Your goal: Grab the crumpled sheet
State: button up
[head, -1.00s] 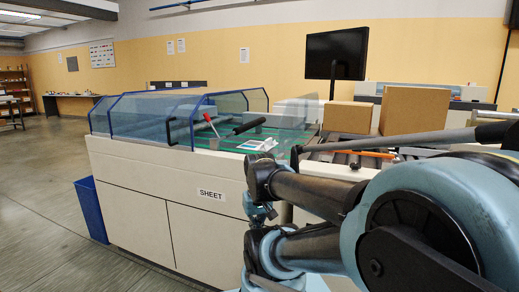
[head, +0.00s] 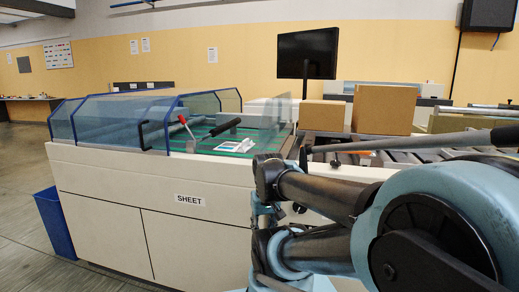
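A crumpled white sheet (head: 233,146) with a bluish patch lies on the green bed (head: 208,133) inside the machine with clear, blue-edged guards. My arm reaches in from the lower right, its folded links in front of the machine's right end. The end of my arm is near the machine's front face, right of the SHEET label (head: 190,200). My gripper's fingers cannot be made out among the links. The sheet stands clear of my arm in the picture, a little to its left.
Two cardboard boxes (head: 384,109) sit on the roller conveyor to the right. A blue bin (head: 55,222) stands at the machine's left. The floor at the left is free.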

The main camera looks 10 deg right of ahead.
aim_at(244, 147)
jog(key=z, duration=2.05)
jog(key=k, duration=1.2)
jog(key=u, duration=1.5)
jog(key=i, duration=1)
